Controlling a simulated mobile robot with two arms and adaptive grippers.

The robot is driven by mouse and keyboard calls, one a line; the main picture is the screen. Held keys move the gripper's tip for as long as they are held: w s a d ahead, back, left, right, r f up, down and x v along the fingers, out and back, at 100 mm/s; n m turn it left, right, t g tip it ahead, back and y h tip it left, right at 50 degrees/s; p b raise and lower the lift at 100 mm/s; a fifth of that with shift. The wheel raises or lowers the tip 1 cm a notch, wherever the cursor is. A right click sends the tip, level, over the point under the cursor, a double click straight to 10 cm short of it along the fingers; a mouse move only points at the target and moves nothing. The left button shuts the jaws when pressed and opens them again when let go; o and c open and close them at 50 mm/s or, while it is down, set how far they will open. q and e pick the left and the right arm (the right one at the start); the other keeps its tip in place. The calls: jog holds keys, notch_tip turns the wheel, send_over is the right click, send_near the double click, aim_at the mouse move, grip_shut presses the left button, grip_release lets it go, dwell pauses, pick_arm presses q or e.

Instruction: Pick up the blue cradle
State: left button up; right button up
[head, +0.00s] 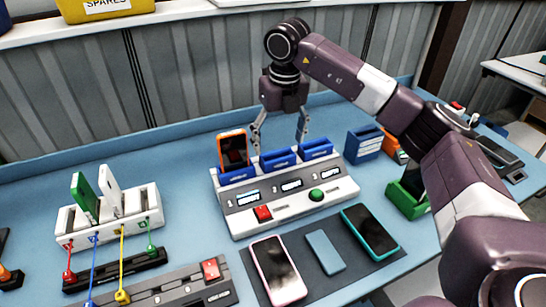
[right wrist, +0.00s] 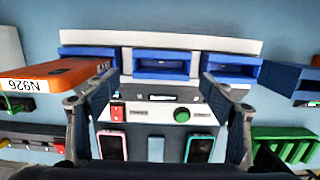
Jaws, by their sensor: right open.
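A grey-white station (head: 285,204) carries a row of three blue cradles. The left cradle (head: 238,176) holds an upright orange phone (head: 233,149). The middle cradle (head: 278,160) and right cradle (head: 316,149) look empty. A separate blue cradle (head: 363,144) stands on the table to the right of the station; it also shows at the right of the right wrist view (right wrist: 290,78). My right gripper (head: 280,140) is open and empty, pointing down above the station's back, around the middle cradle in the picture. In the right wrist view the middle cradle (right wrist: 162,66) lies between its fingers. My left gripper is out of view.
A green cradle (head: 405,199) stands right of the station. A dark mat (head: 318,274) in front holds a pink phone (head: 277,269), a blue-grey slab (head: 325,252) and a teal phone (head: 370,232). A white rack (head: 108,222) with cables stands left. Blue table is bare behind it.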

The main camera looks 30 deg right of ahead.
aim_at(278, 155)
jog(key=shift+f, duration=0.5)
jog(key=shift+d+f+p, duration=0.1)
jog(key=shift+f+p, duration=0.25)
jog(key=f, duration=0.2)
jog(key=w+f+p, duration=0.1)
jog(key=f, duration=0.1)
jog(key=shift+w+d+f, duration=0.1)
jog(key=shift+f, duration=0.15)
jog(key=c, duration=0.5)
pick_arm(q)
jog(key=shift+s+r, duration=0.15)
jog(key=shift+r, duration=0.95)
pick_arm(e)
jog(key=c, duration=0.6)
